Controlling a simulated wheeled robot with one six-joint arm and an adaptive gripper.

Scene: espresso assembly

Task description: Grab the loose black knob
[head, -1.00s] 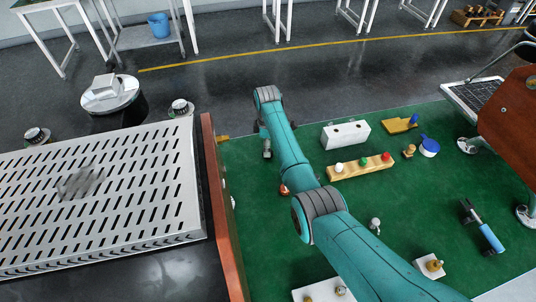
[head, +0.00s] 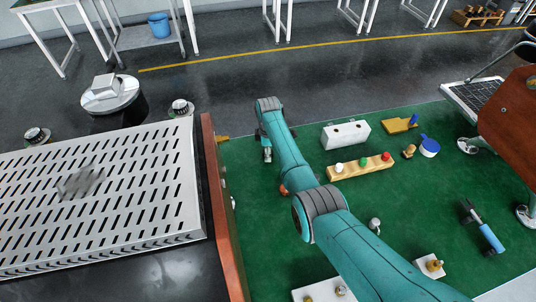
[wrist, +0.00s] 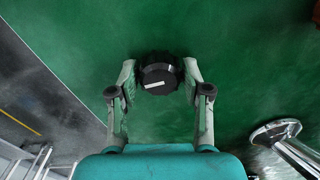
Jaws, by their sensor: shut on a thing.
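The black knob (wrist: 160,74) is round and dark, with a small white mark on its face. In the wrist view it sits between the two fingers of my gripper (wrist: 159,80), one on each side, over the green surface. The fingers are shut on it. In the head view my gripper (head: 266,152) is near the left end of the green mat (head: 290,250), just right of the brown panel. I cannot make out the knob in the head view.
A brown upright panel (head: 223,215) and a slotted metal tray (head: 100,200) stand left of my gripper. To the right are a white block (head: 345,133), a wooden strip with coloured knobs (head: 350,172) and a blue-handled tool (head: 490,238). A chrome part (wrist: 275,130) shows in the wrist view.

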